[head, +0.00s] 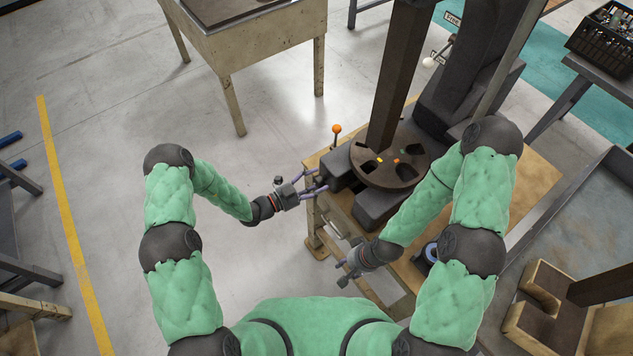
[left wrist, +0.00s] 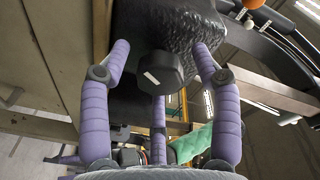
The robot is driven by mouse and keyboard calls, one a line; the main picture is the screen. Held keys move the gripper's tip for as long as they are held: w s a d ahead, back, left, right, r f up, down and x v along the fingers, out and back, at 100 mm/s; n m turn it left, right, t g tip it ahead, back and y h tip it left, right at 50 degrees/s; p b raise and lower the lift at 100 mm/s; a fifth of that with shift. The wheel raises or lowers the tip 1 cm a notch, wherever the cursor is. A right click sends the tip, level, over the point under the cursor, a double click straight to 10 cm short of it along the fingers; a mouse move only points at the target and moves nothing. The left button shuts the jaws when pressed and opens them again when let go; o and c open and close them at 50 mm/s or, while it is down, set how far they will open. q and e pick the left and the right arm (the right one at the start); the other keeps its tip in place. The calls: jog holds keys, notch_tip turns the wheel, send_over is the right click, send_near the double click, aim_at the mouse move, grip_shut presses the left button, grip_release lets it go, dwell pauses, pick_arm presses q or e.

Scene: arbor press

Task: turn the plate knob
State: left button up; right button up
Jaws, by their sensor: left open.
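A dark faceted knob (left wrist: 160,70) with a white mark sticks out of a black block (left wrist: 175,25) in the left wrist view. The knob lies between the spread purple fingers of my left gripper (left wrist: 160,75), which is open; I see no finger closed on it. In the head view my left gripper (head: 316,183) is at the left side of the press base, and its fingers hide the knob. The round dark plate (head: 405,158) with cut-outs lies above the base. My right gripper (head: 345,272) is lower, near the bench's front edge, with its fingers apart and empty.
A lever with an orange ball (head: 336,128) stands close beyond my left gripper. A wooden bench (head: 530,180) carries the press. A blue-and-black ring (head: 430,252) lies near my right arm.

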pick_arm(q)
jog(key=shift+d, duration=0.15)
jog(key=shift+c, duration=0.2)
jog(key=c, duration=1.1)
jog(key=shift+m, duration=0.3)
